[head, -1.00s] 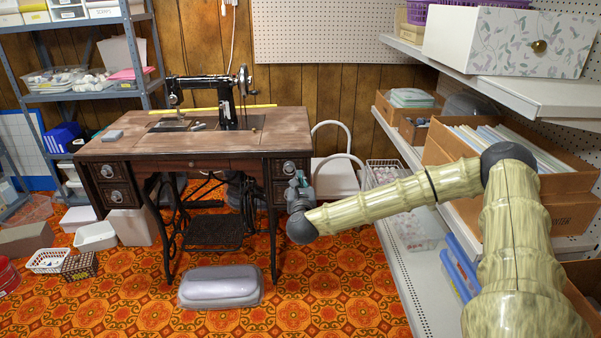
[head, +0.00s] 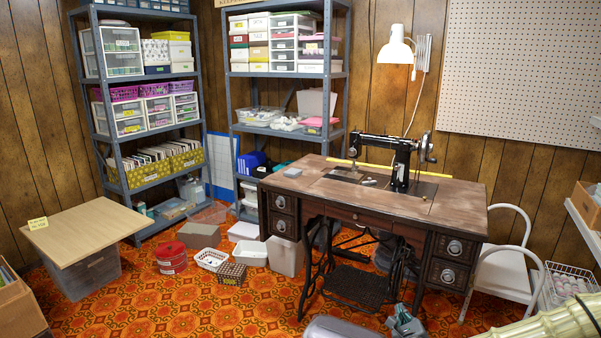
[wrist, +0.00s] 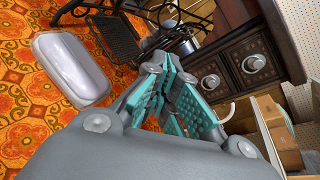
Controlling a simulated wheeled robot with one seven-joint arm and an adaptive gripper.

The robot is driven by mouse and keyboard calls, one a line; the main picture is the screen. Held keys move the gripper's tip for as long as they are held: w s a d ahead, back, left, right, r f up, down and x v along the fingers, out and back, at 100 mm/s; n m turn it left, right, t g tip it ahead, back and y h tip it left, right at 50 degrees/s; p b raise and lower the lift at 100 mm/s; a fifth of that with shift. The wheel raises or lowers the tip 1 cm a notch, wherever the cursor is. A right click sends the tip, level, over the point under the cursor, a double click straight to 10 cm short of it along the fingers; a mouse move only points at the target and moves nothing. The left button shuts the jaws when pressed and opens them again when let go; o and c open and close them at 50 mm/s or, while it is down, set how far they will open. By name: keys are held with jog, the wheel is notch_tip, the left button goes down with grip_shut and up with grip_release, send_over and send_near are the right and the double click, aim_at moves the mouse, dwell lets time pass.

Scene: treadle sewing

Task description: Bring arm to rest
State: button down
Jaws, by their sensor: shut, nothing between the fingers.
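My gripper (head: 406,322) shows at the bottom edge of the head view, in front of the treadle sewing table and partly cut off by the frame. In the wrist view my gripper (wrist: 168,85) has its grey and teal fingers together, with nothing held between them. My arm shows only as a pale piece at the bottom right of the head view; the rest is outside it. The sewing table (head: 455,197) stands behind the gripper, with a black sewing machine (head: 401,160) on top. The gripper appears apart from the table.
A grey rounded case (wrist: 70,68) lies on the orange floor beside the gripper. A white folding chair (head: 505,275) stands right of the table. At left are a wooden-topped bin (head: 85,232), a red tin (head: 171,257) and small baskets.

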jog(key=s+a+f+n+g+y, duration=0.5)
jog(key=s+a+f+n+g, duration=0.1)
jog(key=s+a+f+n, duration=1)
jog(key=s+d+f+n+g, duration=0.25)
jog(key=s+f+n, duration=0.2)
jog(key=s, duration=0.55)
jog(key=s+d+f+n+g, duration=0.2)
jog(key=s+f+n+g, duration=0.3)
jog(key=s, duration=0.6)
jog(key=s+d+r+n+g+h, duration=0.1)
jog(key=s+d+r+n+h, duration=0.1)
jog(key=s+d+n, duration=0.4)
notch_tip(320, 180, up, 24)
jog(key=a+p, duration=0.1)
jog(key=p, duration=2.3)
jog(key=shift+s+r+m+h+p, duration=0.2)
jog(key=shift+s+m+h+p, duration=0.1)
jog(key=shift+s+m+p, duration=0.05)
